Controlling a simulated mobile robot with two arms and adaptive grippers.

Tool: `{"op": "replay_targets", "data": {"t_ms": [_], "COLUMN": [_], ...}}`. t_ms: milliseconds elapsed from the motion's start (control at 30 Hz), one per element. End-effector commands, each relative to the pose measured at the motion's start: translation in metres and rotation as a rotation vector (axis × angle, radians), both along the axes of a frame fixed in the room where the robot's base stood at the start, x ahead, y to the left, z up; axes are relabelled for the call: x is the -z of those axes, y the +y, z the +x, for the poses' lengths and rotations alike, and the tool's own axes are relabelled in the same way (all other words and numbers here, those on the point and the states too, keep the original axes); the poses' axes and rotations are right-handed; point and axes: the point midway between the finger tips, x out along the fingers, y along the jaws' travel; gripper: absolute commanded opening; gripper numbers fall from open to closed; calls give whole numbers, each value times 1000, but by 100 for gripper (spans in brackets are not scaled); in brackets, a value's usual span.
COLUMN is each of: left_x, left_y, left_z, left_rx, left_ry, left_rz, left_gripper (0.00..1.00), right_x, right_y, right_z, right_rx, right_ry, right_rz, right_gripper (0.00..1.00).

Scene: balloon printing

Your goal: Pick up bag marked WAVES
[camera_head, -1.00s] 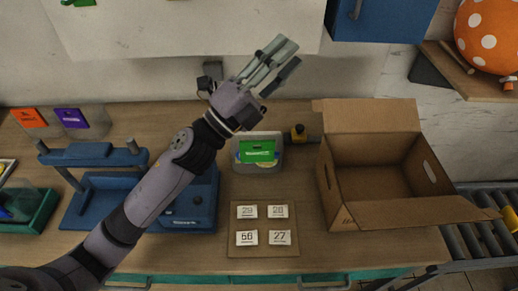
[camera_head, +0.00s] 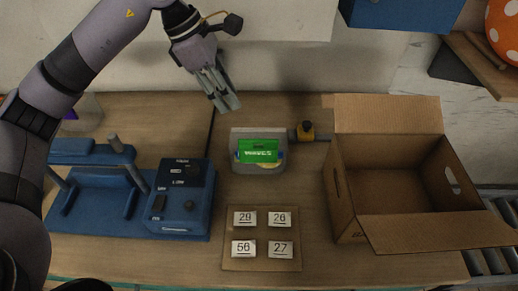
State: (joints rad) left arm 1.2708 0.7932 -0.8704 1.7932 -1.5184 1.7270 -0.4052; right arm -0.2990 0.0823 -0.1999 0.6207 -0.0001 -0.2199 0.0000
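The bag marked WAVES (camera_head: 258,152) is a clear bag with a green label, on the wooden table left of the cardboard box. A little yellow shows at its lower edge. My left gripper (camera_head: 226,104) hangs above and to the left of the bag, fingers pointing down. It is apart from the bag and nothing shows in it. Its fingers look close together from this side, so their opening is unclear. My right gripper is out of view.
An open cardboard box (camera_head: 390,190) stands right of the bag. A blue machine (camera_head: 180,198) stands to the left. A board (camera_head: 240,265) with numbered tags lies in front.

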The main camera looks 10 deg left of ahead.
Motion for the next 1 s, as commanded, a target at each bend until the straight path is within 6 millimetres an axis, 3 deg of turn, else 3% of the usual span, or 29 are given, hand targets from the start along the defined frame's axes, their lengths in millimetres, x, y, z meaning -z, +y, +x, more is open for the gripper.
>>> {"op": "replay_targets", "data": {"t_ms": [400, 700, 1000], "left_x": [79, 105, 139], "left_y": [-34, -44, -59], "left_z": [5, 8, 11], "left_rx": [3, 3, 4], "left_ry": [7, 2, 5], "left_rz": [-3, -4, -5], "left_gripper": [33, 33, 33], "right_x": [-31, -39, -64], "right_y": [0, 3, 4], "right_z": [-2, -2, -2], "right_rx": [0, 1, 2], "right_ry": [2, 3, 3], "right_rz": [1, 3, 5], "right_gripper": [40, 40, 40]}}
